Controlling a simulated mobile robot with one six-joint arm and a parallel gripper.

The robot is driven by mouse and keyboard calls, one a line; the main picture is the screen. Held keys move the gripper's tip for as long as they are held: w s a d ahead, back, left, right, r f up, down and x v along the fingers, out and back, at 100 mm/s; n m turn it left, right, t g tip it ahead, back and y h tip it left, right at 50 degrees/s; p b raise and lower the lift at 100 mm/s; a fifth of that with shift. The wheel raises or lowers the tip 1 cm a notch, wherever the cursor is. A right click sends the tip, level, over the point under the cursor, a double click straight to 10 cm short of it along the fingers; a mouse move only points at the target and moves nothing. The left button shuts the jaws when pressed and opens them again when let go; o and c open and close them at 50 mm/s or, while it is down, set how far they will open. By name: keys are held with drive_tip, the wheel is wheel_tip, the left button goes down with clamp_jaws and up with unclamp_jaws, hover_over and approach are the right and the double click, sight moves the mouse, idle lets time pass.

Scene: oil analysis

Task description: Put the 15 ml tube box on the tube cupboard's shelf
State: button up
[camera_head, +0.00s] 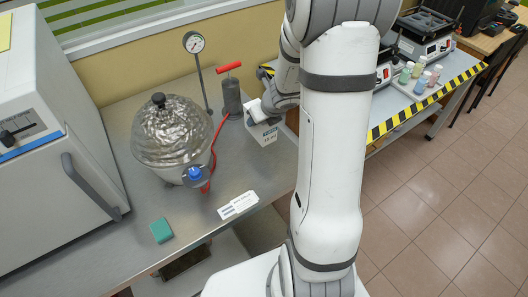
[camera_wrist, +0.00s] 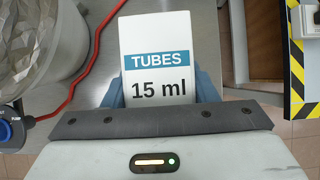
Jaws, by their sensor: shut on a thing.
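The 15 ml tube box (camera_wrist: 158,52) is white with a blue "TUBES" band and "15 ml" in black print. In the wrist view it sits between the blue-grey fingers of my gripper (camera_wrist: 160,88), which is shut on it. In the head view the box (camera_head: 262,132) shows at the right end of the metal bench, beside the hand pump, partly hidden by my gripper. I cannot tell whether the box touches the bench. The tube cupboard is not identifiable in either view.
A glass-domed vessel (camera_head: 173,132) with a red hose (camera_head: 215,140), a gauge (camera_head: 194,43) and a red-handled pump (camera_head: 231,95) crowd the bench. A green block (camera_head: 161,231) and a white label (camera_head: 238,205) lie near the front. Tiled floor (camera_head: 430,180) is open at right.

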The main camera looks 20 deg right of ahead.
wheel_tip(320, 180, down, 10)
drive_tip(key=b, duration=0.6)
drive_tip(key=shift+b, duration=0.3)
drive_tip(key=shift+f, duration=0.1)
drive_tip(key=o, duration=1.1)
